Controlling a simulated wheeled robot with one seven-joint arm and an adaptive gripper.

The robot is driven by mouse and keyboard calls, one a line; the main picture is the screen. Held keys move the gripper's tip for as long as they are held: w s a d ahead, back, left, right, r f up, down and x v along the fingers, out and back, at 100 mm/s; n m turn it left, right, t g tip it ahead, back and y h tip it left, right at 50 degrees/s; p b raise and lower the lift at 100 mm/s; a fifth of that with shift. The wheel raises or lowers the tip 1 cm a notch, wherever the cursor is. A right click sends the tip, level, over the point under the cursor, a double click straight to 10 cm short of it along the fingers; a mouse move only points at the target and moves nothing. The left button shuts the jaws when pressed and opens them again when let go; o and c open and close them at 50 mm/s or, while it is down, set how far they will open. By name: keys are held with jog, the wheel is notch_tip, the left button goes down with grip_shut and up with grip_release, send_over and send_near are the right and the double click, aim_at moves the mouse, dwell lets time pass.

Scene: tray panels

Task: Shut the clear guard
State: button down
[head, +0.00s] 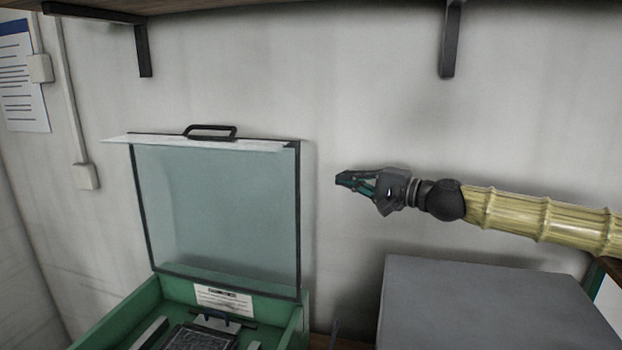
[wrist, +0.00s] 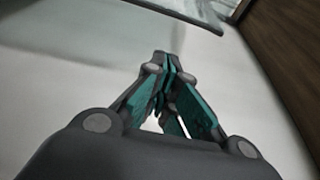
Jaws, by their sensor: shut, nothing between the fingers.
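The clear guard (head: 215,212) is a see-through panel with a dark frame, standing upright and open at the back of a green box (head: 120,318). A dark handle (head: 210,131) sits on its top edge, beside a pale lip. My gripper (head: 342,180) is shut and empty, to the right of the guard and apart from it, at about the height of its upper part. In the wrist view my gripper (wrist: 168,70) shows its fingertips together. Part of a framed edge, likely the guard's, shows at the top of the wrist view.
A grey box-like block (head: 480,300) stands below my arm, right of the green box. A shelf with dark brackets (head: 449,40) hangs above. A label and a dark block (head: 200,337) lie inside the green box. The wall is close behind.

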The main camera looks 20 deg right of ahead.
jog(key=w+a+p, duration=0.2)
jog(key=w+a, duration=0.3)
jog(key=a, duration=0.2)
jog(key=shift+w+a+f, duration=0.25)
jog(key=shift+a+f, duration=0.1)
jog(key=shift+f, duration=0.1)
dwell(1.3)
jog(key=shift+a, duration=0.1)
